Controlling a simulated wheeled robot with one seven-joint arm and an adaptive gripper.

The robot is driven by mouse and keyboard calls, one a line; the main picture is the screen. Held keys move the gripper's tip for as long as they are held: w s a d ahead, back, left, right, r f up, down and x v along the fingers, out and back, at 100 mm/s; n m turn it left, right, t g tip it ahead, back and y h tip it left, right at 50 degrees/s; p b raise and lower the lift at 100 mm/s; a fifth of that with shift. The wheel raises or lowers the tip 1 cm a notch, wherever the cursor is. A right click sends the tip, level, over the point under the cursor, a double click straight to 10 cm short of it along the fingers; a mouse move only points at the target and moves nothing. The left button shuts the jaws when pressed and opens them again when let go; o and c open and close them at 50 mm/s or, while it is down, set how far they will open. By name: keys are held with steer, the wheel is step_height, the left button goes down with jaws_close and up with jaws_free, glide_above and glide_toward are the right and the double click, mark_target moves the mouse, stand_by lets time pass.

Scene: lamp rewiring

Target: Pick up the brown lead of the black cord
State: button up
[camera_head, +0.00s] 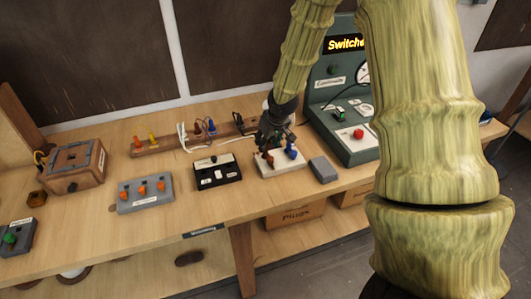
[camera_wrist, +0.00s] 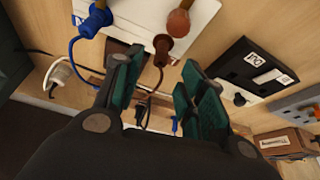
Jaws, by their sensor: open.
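My gripper (camera_head: 271,140) is open above the white terminal block (camera_head: 282,166) in the head view. In the wrist view its green-padded fingers (camera_wrist: 156,72) are spread on either side of a thin brown lead (camera_wrist: 159,72), apart from it. The lead's brown end (camera_wrist: 161,46) is at the block's edge; I cannot tell whether it is seated. A brown post (camera_wrist: 178,22) stands beside it. A blue lead (camera_wrist: 73,48) runs to a blue post on the block. A dark cord (camera_wrist: 143,108) shows beyond the fingers, and its link to the brown lead is partly hidden.
A wooden rack (camera_head: 160,145) with cords stands behind. A black switch box (camera_head: 217,172) is left of the block and a grey block (camera_head: 323,169) right of it. The green test panel (camera_head: 340,123) stands close at right. Bare bench lies in front.

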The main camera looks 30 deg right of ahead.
mark_target(266, 149)
steer(key=shift+s+p+x, duration=0.1)
steer(key=shift+p+x, duration=0.25)
steer(key=shift+x, duration=0.4)
steer(key=shift+s+p+x, duration=0.15)
steer(key=shift+p+x, duration=0.2)
steer(key=shift+x, duration=1.7)
steer(key=shift+s, duration=0.1)
jaws_close()
